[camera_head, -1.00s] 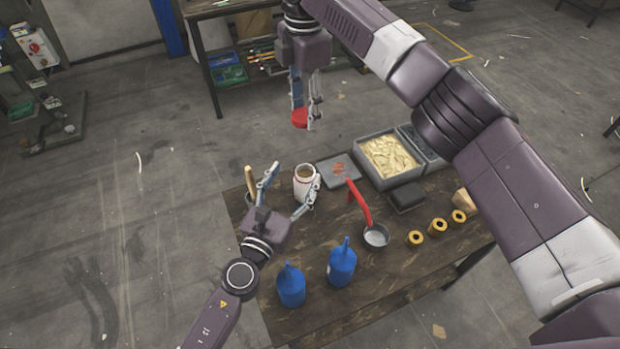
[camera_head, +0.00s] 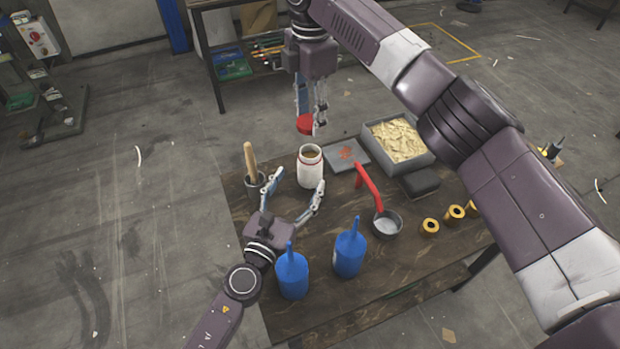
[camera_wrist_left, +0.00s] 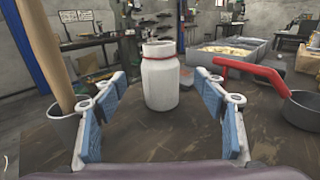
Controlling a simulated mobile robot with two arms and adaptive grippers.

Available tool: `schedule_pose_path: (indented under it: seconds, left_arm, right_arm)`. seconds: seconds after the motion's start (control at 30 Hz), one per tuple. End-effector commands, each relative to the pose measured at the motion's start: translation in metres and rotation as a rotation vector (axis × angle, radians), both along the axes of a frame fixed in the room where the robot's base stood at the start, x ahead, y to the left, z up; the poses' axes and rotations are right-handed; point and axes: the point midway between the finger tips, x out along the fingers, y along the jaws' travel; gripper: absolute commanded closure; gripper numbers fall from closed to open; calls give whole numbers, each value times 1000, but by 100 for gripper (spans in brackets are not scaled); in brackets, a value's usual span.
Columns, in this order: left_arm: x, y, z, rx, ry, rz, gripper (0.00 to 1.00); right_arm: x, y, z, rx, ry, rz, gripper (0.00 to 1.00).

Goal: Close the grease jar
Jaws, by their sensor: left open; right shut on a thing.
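The grease jar (camera_head: 311,170) is white with a red ring at its neck. It stands upright on the table with its mouth uncovered and brown contents showing. My left gripper (camera_head: 300,182) is open and empty, low on the near side of the jar. In the left wrist view the jar (camera_wrist_left: 160,82) stands upright ahead, centred between the spread blue-padded fingers, with gaps on both sides. My right gripper (camera_head: 309,116) points down, shut on a red lid (camera_head: 305,125). In the head view the lid appears just beyond and above the jar, apart from it.
A cup (camera_head: 255,183) with a wooden-handled tool stands left of the jar. A grey plate (camera_head: 346,155) and bin (camera_head: 401,141) lie right of it. A red-handled ladle (camera_head: 386,224), two blue bottles (camera_head: 292,275) (camera_head: 349,254) and yellow rings (camera_head: 430,226) crowd the nearer table.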

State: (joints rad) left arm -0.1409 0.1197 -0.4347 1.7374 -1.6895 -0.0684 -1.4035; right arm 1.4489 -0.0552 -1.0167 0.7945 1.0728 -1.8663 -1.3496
Motion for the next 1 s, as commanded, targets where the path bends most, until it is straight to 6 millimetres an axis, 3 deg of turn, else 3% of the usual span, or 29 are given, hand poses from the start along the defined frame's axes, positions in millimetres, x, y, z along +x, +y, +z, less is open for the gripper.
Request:
schedule_pose_path:
  seconds: [0.1,0.57,1.0]
  left_arm:
    - [0,0,-8,0,0,0,35]
    - [3,-1,-7,-1,-1,1,35]
    - [57,-23,-6,0,-2,-1,35]
  right_arm:
    - [0,0,-8,0,-1,0,67]
    - [0,0,-7,0,0,0,67]
    - [0,0,-7,0,0,0,67]
